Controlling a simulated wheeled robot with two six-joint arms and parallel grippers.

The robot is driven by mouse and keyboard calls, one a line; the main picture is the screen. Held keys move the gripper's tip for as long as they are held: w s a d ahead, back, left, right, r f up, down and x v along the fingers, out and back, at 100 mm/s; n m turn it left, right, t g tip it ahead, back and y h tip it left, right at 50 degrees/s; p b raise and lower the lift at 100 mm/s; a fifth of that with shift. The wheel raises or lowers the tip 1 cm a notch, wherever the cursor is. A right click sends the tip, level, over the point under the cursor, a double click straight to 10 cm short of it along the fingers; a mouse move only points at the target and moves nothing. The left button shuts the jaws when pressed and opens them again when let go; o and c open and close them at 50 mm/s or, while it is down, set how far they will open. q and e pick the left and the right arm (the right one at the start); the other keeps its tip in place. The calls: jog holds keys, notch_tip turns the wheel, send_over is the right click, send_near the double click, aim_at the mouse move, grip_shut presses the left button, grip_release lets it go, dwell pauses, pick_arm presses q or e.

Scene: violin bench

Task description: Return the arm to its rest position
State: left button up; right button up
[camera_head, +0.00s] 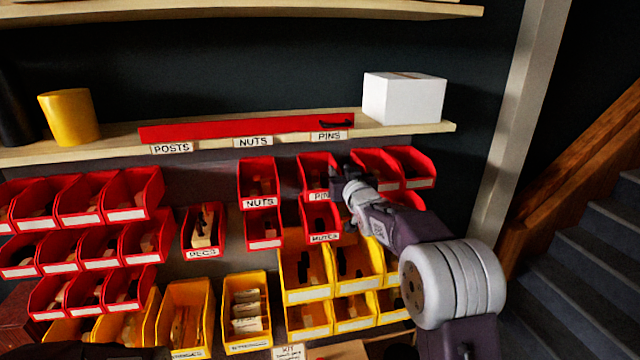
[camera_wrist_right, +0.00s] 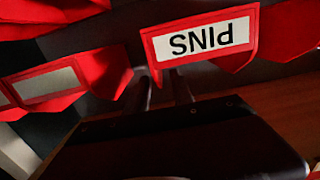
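My right arm reaches up from the lower right in the head view. Its gripper (camera_head: 343,170) is in front of the red bins, just right of the red bin labelled PINS (camera_head: 312,176). Whether the fingers touch the bin cannot be told.
Red bins (camera_head: 260,180) and yellow bins (camera_head: 308,294) crowd the wall around my right arm. Above is a wooden shelf (camera_head: 400,128) with a white box (camera_head: 403,98), a red tray (camera_head: 230,131) and a yellow cup (camera_head: 70,117). Stairs (camera_head: 590,250) are at the right.

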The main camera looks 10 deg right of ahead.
jog(key=s+b, duration=0.2)
jog(key=s, duration=0.4)
jog(key=s+a+f+g+b, duration=0.1)
jog(key=s+f+g, duration=0.1)
jog(key=s+f, duration=0.45)
jog(key=s+f+g+b, duration=0.2)
jog(key=s+f+g, duration=0.1)
jog(key=f, duration=0.6)
jog(key=s+a+f+g+b, duration=0.15)
jog(key=s+f, duration=0.25)
jog(key=f, duration=0.4)
jog(key=s+f+g, duration=0.5)
jog(key=s+f, duration=0.2)
jog(key=s, duration=0.4)
jog(key=s+f+g, duration=0.4)
jog(key=s+f, duration=0.3)
jog(key=s, duration=0.4)
jog(key=shift+s+d+m+g, duration=0.2)
jog(key=shift+d+m+g, duration=0.05)
jog(key=shift+m+g, duration=0.1)
